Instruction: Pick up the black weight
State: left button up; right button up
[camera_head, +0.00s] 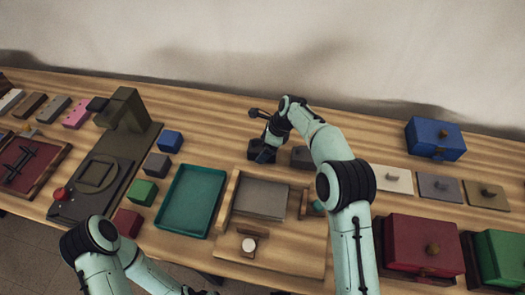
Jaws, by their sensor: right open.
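A small black block (257,149), which looks like the black weight, stands on the wooden table near the back middle. My right gripper (266,153) is open, low over the table at this block, and overlaps its right side in the view. I cannot tell whether the fingers touch it. A dark grey block (301,157) stands just right of the gripper, partly behind my right arm. My left arm comes in at the bottom left, and its gripper is below the picture edge.
A teal tray (193,201) and a wooden fixture with a grey plate (260,197) lie in front. Small coloured blocks and a dark green press-like stand (125,110) are left. Blue (435,139), red (422,243) and green boxes and knobbed plates are right.

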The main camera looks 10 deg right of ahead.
jog(key=c, duration=1.6)
jog(key=shift+w+r, duration=0.15)
jog(key=shift+r, duration=0.1)
grip_shut()
jog(key=shift+r, duration=0.1)
